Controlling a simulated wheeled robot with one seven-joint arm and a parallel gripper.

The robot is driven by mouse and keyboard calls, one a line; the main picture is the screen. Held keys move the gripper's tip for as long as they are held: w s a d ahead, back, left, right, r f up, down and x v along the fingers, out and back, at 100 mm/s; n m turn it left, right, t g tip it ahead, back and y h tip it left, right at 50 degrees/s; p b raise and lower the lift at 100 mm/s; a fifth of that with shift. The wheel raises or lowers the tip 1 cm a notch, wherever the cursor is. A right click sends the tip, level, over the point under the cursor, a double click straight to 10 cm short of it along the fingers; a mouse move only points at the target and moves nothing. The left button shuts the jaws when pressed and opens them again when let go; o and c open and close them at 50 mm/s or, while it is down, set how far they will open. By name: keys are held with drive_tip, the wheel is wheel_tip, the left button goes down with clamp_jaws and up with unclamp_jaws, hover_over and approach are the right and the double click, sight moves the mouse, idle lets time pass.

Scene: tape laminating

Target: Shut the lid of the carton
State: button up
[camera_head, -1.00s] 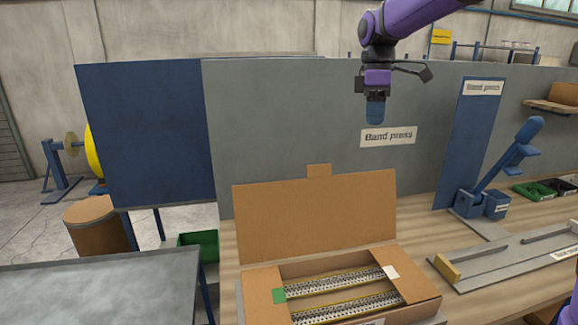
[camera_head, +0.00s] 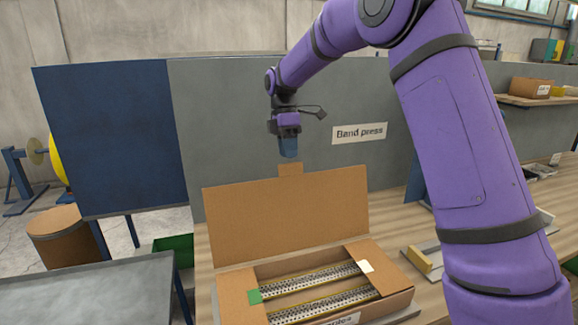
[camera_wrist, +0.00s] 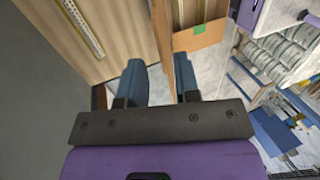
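The brown carton (camera_head: 385,280) sits on the bench with its lid (camera_head: 285,220) standing up at the back, leaning slightly backward. A small tab (camera_head: 290,170) sticks up from the middle of the lid's top edge. My gripper (camera_head: 289,155) points down at this tab, its fingertips just above or level with it. In the wrist view the two blue fingers (camera_wrist: 158,68) are apart, with the lid's brown edge (camera_wrist: 163,35) lined up in the gap. I cannot tell whether they touch it. A side flap with a green patch (camera_wrist: 200,28) also shows there.
Several perforated strips (camera_head: 310,280) lie inside the carton. A grey panel (camera_head: 230,120) marked "Band press" stands behind the bench. A brown drum (camera_head: 62,240) and a grey table (camera_head: 100,290) are at the left. My purple arm covers much of the right side.

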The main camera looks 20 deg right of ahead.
sight(290, 165)
drive_tip(key=shift+x, duration=2.2)
clamp_jaws()
